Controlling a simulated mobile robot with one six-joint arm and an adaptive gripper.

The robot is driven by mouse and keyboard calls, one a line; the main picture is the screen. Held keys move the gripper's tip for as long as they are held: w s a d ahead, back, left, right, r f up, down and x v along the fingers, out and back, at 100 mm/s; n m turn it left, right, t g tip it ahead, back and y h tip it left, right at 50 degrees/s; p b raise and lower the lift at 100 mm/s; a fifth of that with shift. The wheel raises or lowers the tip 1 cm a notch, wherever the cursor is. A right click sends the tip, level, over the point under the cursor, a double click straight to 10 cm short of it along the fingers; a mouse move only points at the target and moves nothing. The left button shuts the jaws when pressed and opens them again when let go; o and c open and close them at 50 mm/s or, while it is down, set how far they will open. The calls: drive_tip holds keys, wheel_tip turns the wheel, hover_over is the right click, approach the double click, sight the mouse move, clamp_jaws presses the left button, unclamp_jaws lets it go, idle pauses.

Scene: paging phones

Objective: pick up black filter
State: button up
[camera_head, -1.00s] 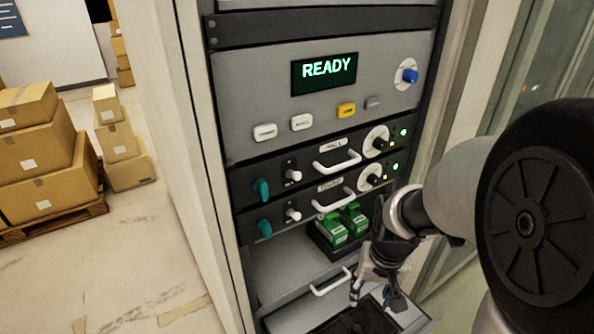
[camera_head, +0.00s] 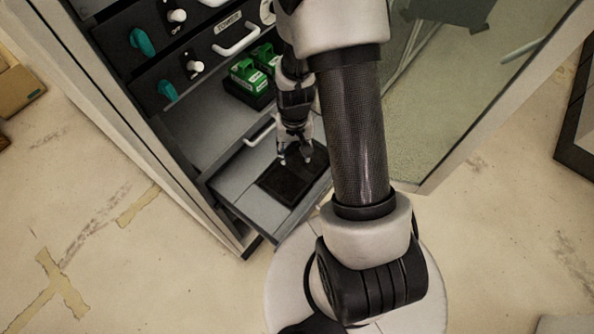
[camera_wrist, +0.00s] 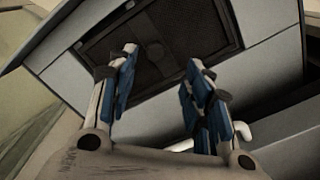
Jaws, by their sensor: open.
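The black filter (camera_head: 283,184) is a flat dark square panel lying in the open drawer (camera_head: 238,191) at the bottom of the rack. In the wrist view the black filter (camera_wrist: 184,32) shows a framed dark panel with a round raised part in its middle. My gripper (camera_head: 295,160) is over the back part of the filter. In the wrist view my gripper (camera_wrist: 158,72) has its blue-padded fingers spread apart with nothing between them. I cannot tell the exact height of the fingertips above the filter.
Green boxes (camera_head: 252,72) sit in a black tray on the shelf above the drawer. A white handle (camera_head: 260,131) stands on the drawer, close to the left of my gripper. Teal and white knobs are on the panels above. The floor in front is clear.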

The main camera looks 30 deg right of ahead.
sight(297, 165)
drive_tip(key=f, duration=0.1)
drive_tip(key=f+b, duration=0.1)
drive_tip(key=f, duration=0.1)
drive_tip(key=f+b, duration=0.1)
drive_tip(key=f, duration=0.1)
drive_tip(key=shift+s+d+f, duration=0.2)
drive_tip(key=shift+s, duration=0.1)
drive_tip(key=shift+w+f, duration=0.1)
drive_tip(key=shift+f, duration=0.3)
drive_tip(key=shift+r, duration=0.1)
drive_tip(key=shift+c, duration=0.2)
clamp_jaws()
